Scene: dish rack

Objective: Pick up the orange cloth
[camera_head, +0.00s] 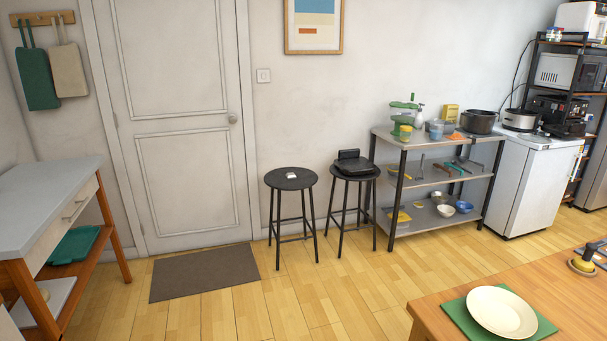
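A small orange item (456,136), likely the orange cloth, lies on the top board of the metal shelf unit (385,133) against the back wall. It is small and far off, so its folds cannot be made out. It lies in front of a dark pot (479,121) and to the right of a light blue container (436,130). Neither of my grippers is in view.
Two black stools (291,178) stand left of the shelf unit. A wooden table (450,318) with a plate (501,311) on a green mat fills the lower right. A grey-topped side table (45,190) stands at left. Open floor lies between, with a brown doormat (204,272).

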